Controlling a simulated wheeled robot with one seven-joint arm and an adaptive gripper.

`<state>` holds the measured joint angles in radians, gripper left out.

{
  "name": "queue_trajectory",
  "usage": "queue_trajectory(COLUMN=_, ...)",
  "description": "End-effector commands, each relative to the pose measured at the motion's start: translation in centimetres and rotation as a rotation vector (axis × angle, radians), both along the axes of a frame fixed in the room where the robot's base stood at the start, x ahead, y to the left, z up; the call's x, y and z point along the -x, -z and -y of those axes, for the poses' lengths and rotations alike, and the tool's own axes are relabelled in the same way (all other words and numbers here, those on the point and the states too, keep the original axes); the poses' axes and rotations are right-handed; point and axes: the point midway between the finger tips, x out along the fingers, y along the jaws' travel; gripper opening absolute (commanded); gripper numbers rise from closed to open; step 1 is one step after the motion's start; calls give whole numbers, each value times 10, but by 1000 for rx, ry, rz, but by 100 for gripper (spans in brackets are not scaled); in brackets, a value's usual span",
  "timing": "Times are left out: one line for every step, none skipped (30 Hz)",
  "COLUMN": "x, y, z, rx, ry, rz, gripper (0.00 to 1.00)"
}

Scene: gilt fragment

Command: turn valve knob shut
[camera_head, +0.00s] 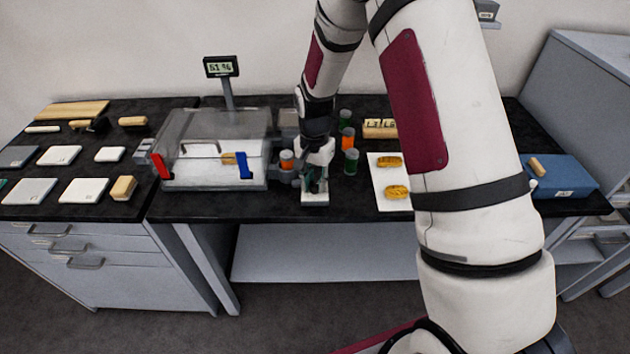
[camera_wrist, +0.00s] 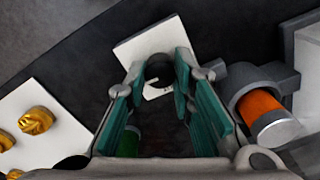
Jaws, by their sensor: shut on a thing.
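The valve knob (camera_wrist: 158,68) is a dark round knob with a pale pointer mark, standing on a white square plate (camera_wrist: 137,48) in the wrist view. My gripper (camera_wrist: 160,75) points down over it, with its green finger pads on either side of the knob, shut on it. In the head view my gripper (camera_head: 315,183) is at the front of the black bench, right of the clear chamber. The knob is hidden there by the fingers, and only the white plate (camera_head: 316,202) shows below them. I cannot tell the pointer's exact setting.
An orange-filled vial in a grey holder (camera_wrist: 265,110) stands close beside my gripper. The clear chamber (camera_head: 215,135) is to the left. Capped vials (camera_head: 350,161) stand just right of my gripper, then a white tray (camera_head: 379,171) with gilt pieces. A blue box (camera_head: 570,178) lies far right.

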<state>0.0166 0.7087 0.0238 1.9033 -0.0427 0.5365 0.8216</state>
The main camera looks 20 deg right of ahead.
Motion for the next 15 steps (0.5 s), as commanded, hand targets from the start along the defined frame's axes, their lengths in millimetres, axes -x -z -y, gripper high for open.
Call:
queue_trajectory(x=0, y=0, z=0, rx=0, ry=-4, rz=0, gripper=0)
queue_trajectory(x=0, y=0, z=0, rx=0, ry=-8, rz=0, gripper=0)
queue_trajectory(x=0, y=0, z=0, rx=0, ry=-16, rz=0, gripper=0)
queue_trajectory(x=0, y=0, z=0, rx=-1, ry=-23, rz=1, gripper=0)
queue_trajectory(x=0, y=0, z=0, rx=-1, ry=-31, rz=1, gripper=0)
queue_trajectory(x=0, y=0, z=0, rx=-1, ry=-44, rz=0, gripper=0)
queue_trajectory(x=0, y=0, z=0, rx=0, ry=-57, rz=1, gripper=0)
queue_trajectory(x=0, y=0, z=0, rx=0, ry=-71, rz=1, gripper=0)
queue_trajectory(x=0, y=0, z=0, rx=-1, ry=-93, rz=1, gripper=0)
queue_trajectory(x=-1, y=0, z=0, rx=-1, ry=-110, rz=1, gripper=0)
queue_trajectory(x=-1, y=0, z=0, rx=1, ry=-131, rz=1, gripper=0)
queue_trajectory(x=-1, y=0, z=0, rx=0, ry=-159, rz=0, gripper=0)
queue_trajectory(x=-1, y=0, z=0, rx=0, ry=-182, rz=0, gripper=0)
queue_trajectory(x=-1, y=0, z=0, rx=1, ry=-207, rz=1, gripper=0)
queue_trajectory(x=-1, y=0, z=0, rx=0, ry=-241, rz=1, gripper=0)
